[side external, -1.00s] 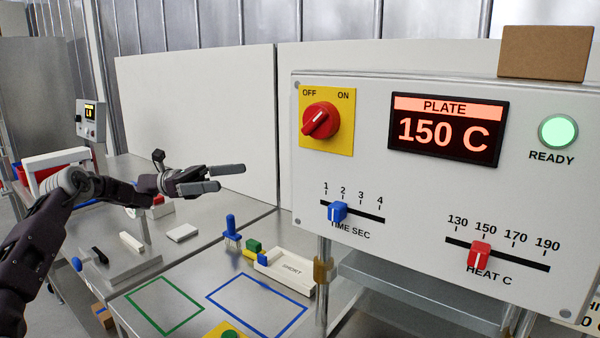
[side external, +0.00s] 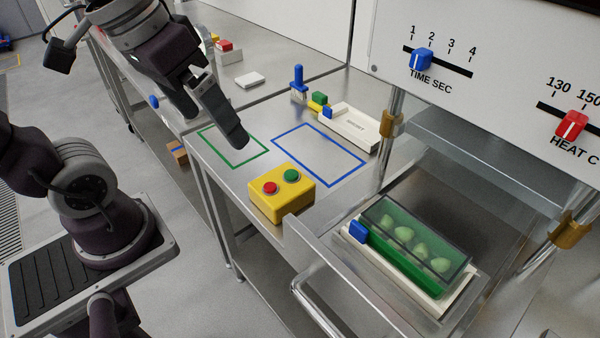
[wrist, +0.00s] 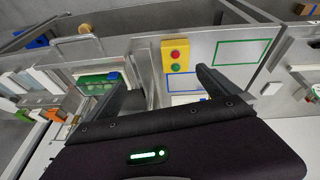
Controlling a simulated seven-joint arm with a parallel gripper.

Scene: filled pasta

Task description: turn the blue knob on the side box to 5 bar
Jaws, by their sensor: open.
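My gripper (side external: 236,138) points down above the green outline on the steel bench, in the side external view. It looks edge-on there. In the wrist view my gripper (wrist: 167,78) shows two dark fingers spread well apart, with nothing held between them. The side box with its small display and blue knob is not visible in either current view. It showed at the far left of the earlier side view. The knob's setting cannot be read now.
A yellow box (side external: 283,194) with red and green buttons stands at the bench's front edge. A drawer holds a tray of green filled pasta (side external: 415,245) under a clear cover. The control panel (side external: 500,75) rises at right. The blue outline (side external: 318,153) is empty.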

